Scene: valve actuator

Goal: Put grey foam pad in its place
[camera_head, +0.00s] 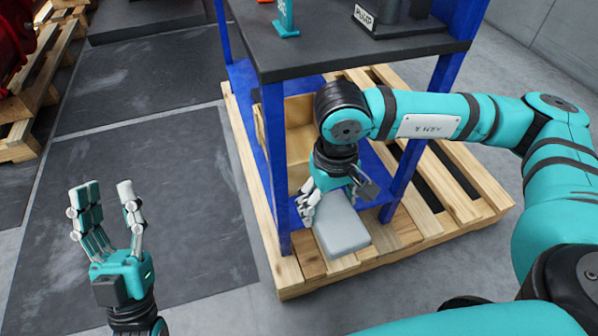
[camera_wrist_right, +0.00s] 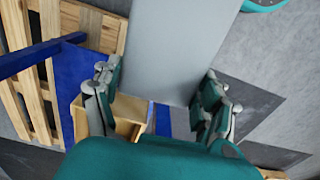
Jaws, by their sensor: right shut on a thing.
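The grey foam pad (camera_head: 341,229) is a light grey block, held tilted in front of the blue-legged table's lower shelf, over the pallet edge. It also fills the upper middle of the right wrist view (camera_wrist_right: 180,45). My right gripper (camera_head: 322,200) is shut on the pad, with its fingers on both sides of it; the wrist view shows the fingers (camera_wrist_right: 160,90) too. A wooden box (camera_head: 299,140) stands on the blue lower shelf behind my right wrist, partly hidden by my arm. My left gripper (camera_head: 105,192) is open and empty, fingers up, over the floor at the left.
The dark tabletop (camera_head: 330,45) carries a teal stand (camera_head: 286,18) and a black labelled holder (camera_head: 385,20). Blue legs (camera_head: 273,165) flank the shelf opening. A wooden pallet (camera_head: 445,190) lies underneath. The dark floor mat (camera_head: 150,170) at the left is clear.

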